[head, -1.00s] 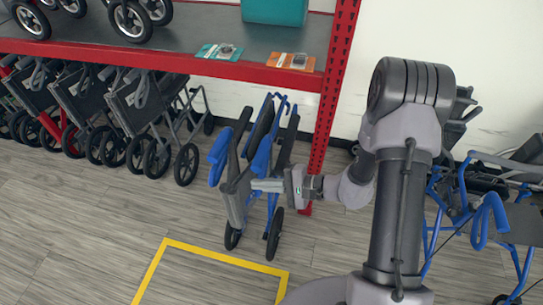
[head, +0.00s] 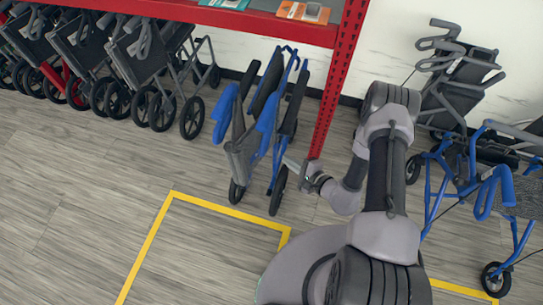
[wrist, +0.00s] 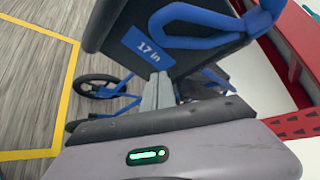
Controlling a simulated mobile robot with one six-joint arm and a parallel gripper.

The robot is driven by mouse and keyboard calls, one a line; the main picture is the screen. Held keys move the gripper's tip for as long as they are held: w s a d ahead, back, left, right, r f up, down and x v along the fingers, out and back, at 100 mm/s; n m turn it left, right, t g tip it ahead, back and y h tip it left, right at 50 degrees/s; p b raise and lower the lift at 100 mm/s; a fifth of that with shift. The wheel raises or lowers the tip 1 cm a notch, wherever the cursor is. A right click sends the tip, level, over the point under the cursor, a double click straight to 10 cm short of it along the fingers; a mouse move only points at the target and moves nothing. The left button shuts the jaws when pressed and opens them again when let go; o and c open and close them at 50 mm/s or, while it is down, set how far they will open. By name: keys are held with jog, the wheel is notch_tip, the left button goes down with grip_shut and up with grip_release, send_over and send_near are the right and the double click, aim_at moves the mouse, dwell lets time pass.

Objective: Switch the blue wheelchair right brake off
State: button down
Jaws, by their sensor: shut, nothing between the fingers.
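The blue wheelchair (head: 262,130) stands folded in the middle of the head view, with blue armrests and frame and dark panels. In the wrist view its dark panel with a blue "17 in" label (wrist: 152,48) and a blue tube (wrist: 205,20) is close in front. My gripper (head: 288,162) is at the wheelchair's lower right side in the head view. In the wrist view its pale fingers (wrist: 157,92) are together and empty, pointing towards the area below the label. I cannot tell whether they touch it. I cannot make out the right brake lever or its position.
A red shelf post (head: 336,90) rises just right of the wheelchair, close to my arm. Several folded wheelchairs (head: 125,55) stand to the left. A blue walker (head: 490,190) and a grey chair (head: 455,85) stand to the right. Yellow floor tape (head: 228,211) marks clear floor in front.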

jog(key=w+a+b, duration=0.1)
jog(key=w+a, duration=0.1)
jog(key=a, duration=0.4)
jog(key=shift+w+b, duration=0.2)
jog(key=shift+b, duration=0.2)
